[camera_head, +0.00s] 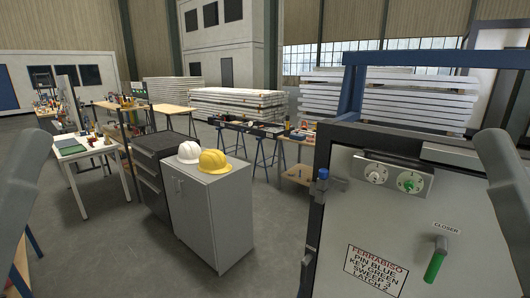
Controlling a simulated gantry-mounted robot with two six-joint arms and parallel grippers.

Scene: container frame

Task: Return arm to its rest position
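Part of my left arm (18,165) shows at the left edge, and part of my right arm (508,185) shows at the right edge in front of the panel. Both grippers are outside the picture, so I cannot see whether they hold anything. A grey framed panel (330,240) stands at the right. A green-handled lever (436,262) hangs down below a "CLOSER" label (446,228). A blue-topped pin (323,174) sits at the panel's left edge.
A printed sign (376,270) is on the panel. A grey cabinet (215,220) bears a white helmet (189,152) and a yellow helmet (214,162). A dark drawer unit (150,185) stands beside it. Worktables and board stacks (240,104) are behind. The floor between cabinet and panel is clear.

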